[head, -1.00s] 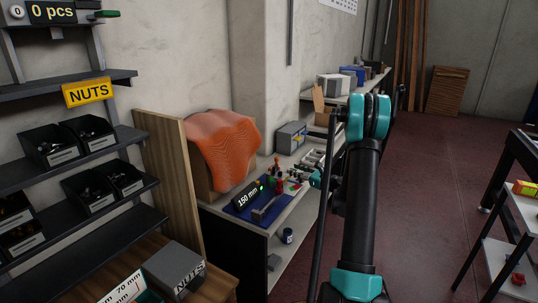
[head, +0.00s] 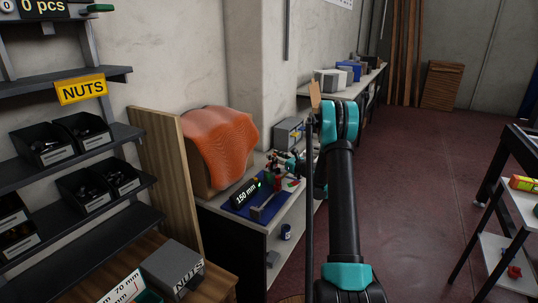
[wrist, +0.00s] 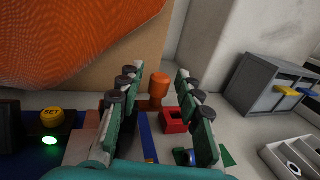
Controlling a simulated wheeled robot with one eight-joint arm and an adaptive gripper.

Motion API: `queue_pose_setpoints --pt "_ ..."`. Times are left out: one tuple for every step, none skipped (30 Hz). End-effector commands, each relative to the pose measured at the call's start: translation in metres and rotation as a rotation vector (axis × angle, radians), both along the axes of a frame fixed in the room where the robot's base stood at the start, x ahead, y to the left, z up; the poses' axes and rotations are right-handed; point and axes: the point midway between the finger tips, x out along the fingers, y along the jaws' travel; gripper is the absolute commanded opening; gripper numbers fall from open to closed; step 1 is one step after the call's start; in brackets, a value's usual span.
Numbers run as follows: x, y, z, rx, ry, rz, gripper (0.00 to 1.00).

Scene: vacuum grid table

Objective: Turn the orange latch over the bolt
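My gripper (wrist: 158,74) is open, its green fingers spread on both sides of an upright orange piece (wrist: 158,88) with a rounded top. This may be the orange latch. It stands beyond the fingertips, apart from them as far as I can tell. A red square block with a dark opening (wrist: 174,121) sits just right of and nearer than it. I cannot make out a bolt for certain. In the head view my gripper (head: 292,163) is small, over the back of the bench, and hides part of what lies there.
A 150 mm display (head: 246,193) with a green light stands on a blue mat (head: 268,213). Its yellow SET button (wrist: 52,116) shows at left. An orange cloth (head: 215,140) drapes a box behind. A grey cabinet (wrist: 268,84) stands at right. A wooden board (head: 165,180) edges the bench.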

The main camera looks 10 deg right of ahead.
Motion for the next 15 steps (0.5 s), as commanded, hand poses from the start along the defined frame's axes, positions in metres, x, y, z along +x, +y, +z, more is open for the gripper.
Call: queue_pose_setpoints --pt "0.007 0.006 0.0 0.0 0.0 0.001 0.35" --pt "0.01 0.009 0.0 0.0 0.0 0.002 0.35" --pt "0.015 0.013 0.0 0.0 0.0 0.002 0.35" --pt "0.018 0.015 0.0 0.0 0.0 0.002 0.35" --pt "0.02 0.017 0.0 0.0 0.0 0.001 0.35" --pt "0.023 0.019 0.0 0.0 0.0 0.0 0.35" --pt "0.025 0.02 0.0 0.0 0.0 0.0 0.35" --pt "0.027 0.022 0.0 0.0 0.0 0.0 0.35" --pt "0.029 0.023 0.0 0.0 0.0 0.0 0.35" --pt "0.03 0.024 0.0 0.0 0.0 0.0 0.35" --pt "0.03 0.025 0.0 0.0 0.0 0.0 0.35" --pt "0.031 0.025 0.0 0.0 0.0 0.0 0.35" --pt "0.031 0.026 0.0 0.0 0.0 0.0 0.35" --pt "0.031 0.026 0.0 0.0 0.0 0.0 0.35" --pt "0.031 0.026 0.0 0.0 0.0 0.0 0.35"
